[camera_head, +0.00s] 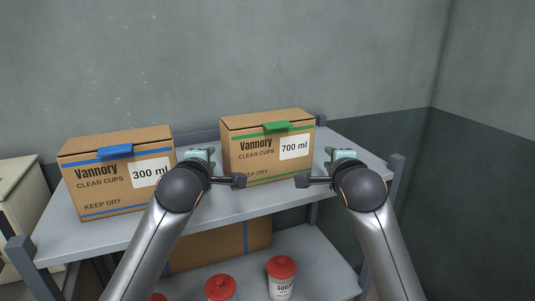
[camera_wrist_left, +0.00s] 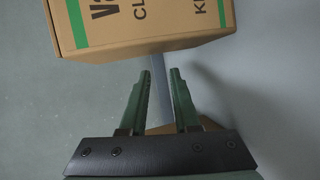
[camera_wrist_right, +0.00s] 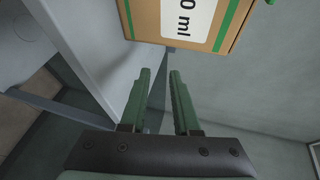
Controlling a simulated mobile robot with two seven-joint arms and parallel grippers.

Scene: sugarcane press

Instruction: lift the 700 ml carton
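The 700 ml carton (camera_head: 268,150) is a brown box with green stripes and a green tab, upright on the shelf's top board. It shows partly in the left wrist view (camera_wrist_left: 160,35) and the right wrist view (camera_wrist_right: 225,20). My left gripper (camera_head: 207,153) is just left of the carton; its fingers (camera_wrist_left: 160,75) are parted with nothing between them. My right gripper (camera_head: 331,153) is right of the carton; its fingers (camera_wrist_right: 160,74) are also parted and empty. Neither gripper visibly touches the carton. The carton's underside and back are hidden in the head view.
A 300 ml carton (camera_head: 118,183) with blue stripes stands to the left on the same grey shelf (camera_head: 250,205), near my left arm. Below are another brown box (camera_head: 220,246) and red-lidded jars (camera_head: 281,277). Shelf posts (camera_head: 397,177) rise at the corners. A wall stands behind.

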